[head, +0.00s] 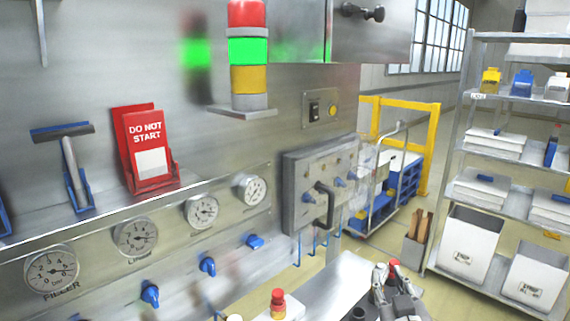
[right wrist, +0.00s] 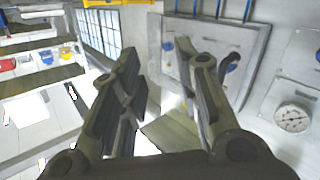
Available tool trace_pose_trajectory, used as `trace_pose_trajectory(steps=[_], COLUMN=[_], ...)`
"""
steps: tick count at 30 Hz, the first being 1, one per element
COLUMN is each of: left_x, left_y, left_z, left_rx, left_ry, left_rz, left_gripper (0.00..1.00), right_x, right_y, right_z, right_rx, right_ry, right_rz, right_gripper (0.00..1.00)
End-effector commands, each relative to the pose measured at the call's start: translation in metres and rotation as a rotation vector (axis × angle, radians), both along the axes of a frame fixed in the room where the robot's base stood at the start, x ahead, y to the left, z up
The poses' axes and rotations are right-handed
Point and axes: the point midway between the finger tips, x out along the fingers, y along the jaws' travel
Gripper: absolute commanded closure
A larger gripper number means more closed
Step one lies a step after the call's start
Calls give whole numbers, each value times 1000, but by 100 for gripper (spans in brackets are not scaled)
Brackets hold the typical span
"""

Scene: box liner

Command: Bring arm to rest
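My right gripper (head: 386,278) is low in the head view, right of centre, in front of the machine. In the right wrist view its two fingers (right wrist: 158,58) stand apart with nothing between them, so it is open and empty. The machine's grey panel box (head: 318,187) with a dark handle is up and to the left of the gripper in the head view. My left gripper is in neither view.
A red-topped button (head: 277,302) stands at the bottom edge. The gauge (head: 203,211) row and blue knobs run along the machine front. A metal shelf (head: 452,151) with boxes is at the right.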

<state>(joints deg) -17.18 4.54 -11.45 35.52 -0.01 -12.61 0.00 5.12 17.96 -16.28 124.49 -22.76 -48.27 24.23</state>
Motion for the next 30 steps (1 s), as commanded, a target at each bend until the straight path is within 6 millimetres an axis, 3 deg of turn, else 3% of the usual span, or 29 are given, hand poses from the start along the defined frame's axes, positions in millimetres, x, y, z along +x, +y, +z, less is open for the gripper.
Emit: trace_pose_trajectory(steps=[1, 6, 12, 18, 23, 30], left_x=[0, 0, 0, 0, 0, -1], left_y=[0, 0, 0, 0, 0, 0], left_z=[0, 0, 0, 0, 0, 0], left_rx=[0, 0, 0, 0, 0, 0], left_ry=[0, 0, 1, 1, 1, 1], left_rz=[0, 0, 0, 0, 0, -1], left_gripper=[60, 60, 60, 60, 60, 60], right_x=[-16, -76, -167, -254, -318, -299], right_y=[-2, -7, -4, 5, 12, 14], right_z=[-27, -107, -181, -222, -237, -299], right_rx=[16, 46, 71, 88, 102, 95], right_ry=[84, 375, 718, 999, 1188, 1202], right_rz=[-14, -46, -40, 1, 49, 47], right_gripper=[70, 70, 70, 70, 70, 70])
